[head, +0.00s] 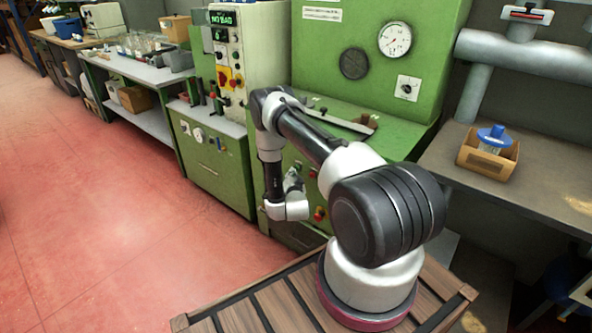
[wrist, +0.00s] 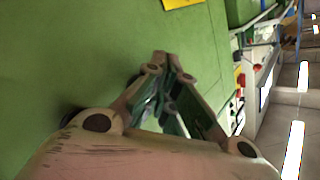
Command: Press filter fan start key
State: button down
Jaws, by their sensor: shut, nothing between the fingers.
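The green machine (head: 350,25) has a pale control cabinet (head: 262,55) at its left, with a lit "NO BAG" display (head: 222,18), a red-and-yellow switch (head: 223,77) and small buttons. More small controls, including a red knob (head: 319,214), show low on the front beside my wrist. No label lets me tell which one is the filter fan start key. My gripper is shut and empty in the wrist view (wrist: 165,62), its fingertips in front of a plain green surface (wrist: 70,60). In the head view my arm mostly hides the gripper.
A grey bench (head: 145,68) with glassware and boxes stands at the back left. A cardboard box (head: 488,155) with a blue-topped item sits on the right bench. A slatted wooden surface (head: 235,318) lies below my arm. The red floor (head: 90,220) at left is clear.

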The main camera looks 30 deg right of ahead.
jog(key=shift+w+d, duration=0.15)
jog(key=shift+d, duration=0.25)
dwell(0.4)
jog(key=shift+a, duration=0.1)
jog(key=shift+s+a, duration=0.3)
jog(key=shift+a, duration=0.4)
jog(key=shift+a, duration=0.1)
jog(key=shift+s+a, duration=0.3)
jog(key=shift+a, duration=0.45)
jog(key=shift+s+a, duration=0.25)
jog(key=shift+a, duration=0.5)
jog(key=shift+s+a, duration=0.3)
jog(key=shift+a, duration=0.45)
